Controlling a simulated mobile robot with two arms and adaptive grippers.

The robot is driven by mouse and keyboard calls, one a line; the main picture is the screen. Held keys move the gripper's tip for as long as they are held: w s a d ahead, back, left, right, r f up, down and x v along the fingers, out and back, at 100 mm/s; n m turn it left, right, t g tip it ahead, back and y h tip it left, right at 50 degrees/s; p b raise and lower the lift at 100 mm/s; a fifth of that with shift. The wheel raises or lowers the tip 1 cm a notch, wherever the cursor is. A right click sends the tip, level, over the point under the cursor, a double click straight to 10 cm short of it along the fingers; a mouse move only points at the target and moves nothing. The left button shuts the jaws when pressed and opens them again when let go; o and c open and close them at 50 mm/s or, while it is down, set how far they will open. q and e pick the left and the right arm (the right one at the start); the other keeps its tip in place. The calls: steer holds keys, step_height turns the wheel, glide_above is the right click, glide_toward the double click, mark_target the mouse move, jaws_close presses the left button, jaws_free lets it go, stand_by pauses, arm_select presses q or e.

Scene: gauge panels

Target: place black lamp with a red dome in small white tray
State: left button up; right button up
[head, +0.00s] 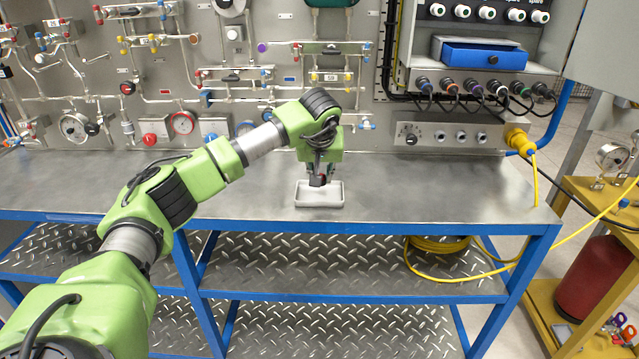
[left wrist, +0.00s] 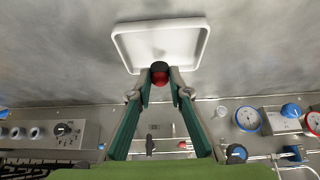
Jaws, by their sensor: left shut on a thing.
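The small white tray (head: 335,204) sits on the grey metal bench, and its rim (left wrist: 118,42) shows in the left wrist view. My left gripper (head: 317,183) is directly above the tray, pointing down, shut on the black lamp with a red dome (head: 317,180). In the left wrist view the lamp (left wrist: 160,72) sits between the fingertips (left wrist: 160,92), its black part towards the tray and red part behind. It overlaps the tray's panel side in that view. I cannot tell whether the lamp touches the tray. My right gripper is not in view.
The bench top (head: 430,190) around the tray is clear. A gauge panel (head: 270,80) with pipes and valves rises behind the bench. A blue drawer (head: 484,56) and a yellow plug (head: 520,141) are at the right.

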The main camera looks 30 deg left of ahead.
mark_target(319, 198)
arm_select(q)
steer(key=shift+w+a+f, duration=0.15)
steer(key=shift+a+f, duration=0.05)
steer(key=shift+f, duration=0.1)
steer(key=f+p, duration=0.1)
steer(key=f, duration=0.2)
steer(key=shift+a+p, duration=0.2)
steer(key=shift+p, duration=0.1)
steer(key=shift+w+f, duration=0.1)
steer(key=shift+f, duration=0.15)
steer(key=shift+f, duration=0.2)
steer(key=o, duration=0.8)
steer(key=shift+r, duration=0.1)
